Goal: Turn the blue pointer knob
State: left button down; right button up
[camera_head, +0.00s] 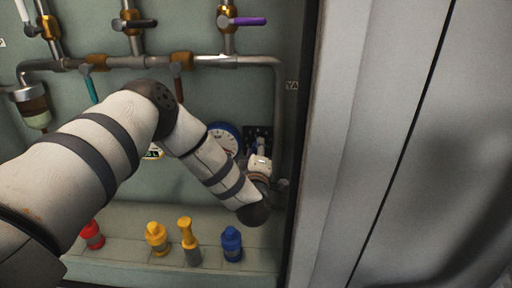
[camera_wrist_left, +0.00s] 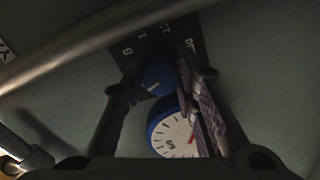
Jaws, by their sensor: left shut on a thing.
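The blue pointer knob (camera_wrist_left: 156,76) sits on a black plate (camera_wrist_left: 128,53) with white markings in the left wrist view. A light line shows on the knob's face. My left gripper (camera_wrist_left: 160,90) has one finger on each side of the knob and is shut on it. In the head view my left gripper (camera_head: 259,147) is at the black plate (camera_head: 250,132), right of a round gauge; the knob is hard to make out there. My right gripper is in neither view.
A blue-rimmed gauge (camera_wrist_left: 172,134) lies close to the knob. Pipes with a purple-handled valve (camera_head: 248,21) and other valves run above. Red, yellow and blue (camera_head: 232,243) fittings stand on the ledge below. A grey door or wall (camera_head: 400,140) fills the right side.

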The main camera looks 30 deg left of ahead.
pick_arm(q)
jog(key=shift+f+m+p, duration=0.15)
jog(key=shift+m+p, duration=0.8)
jog(key=shift+m, duration=8.55)
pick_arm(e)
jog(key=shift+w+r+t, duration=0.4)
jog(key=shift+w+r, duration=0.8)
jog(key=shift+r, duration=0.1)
pick_arm(q)
jog(key=shift+y, duration=0.3)
jog(key=c, duration=1.5)
grip_release()
jog(key=shift+c, duration=0.2)
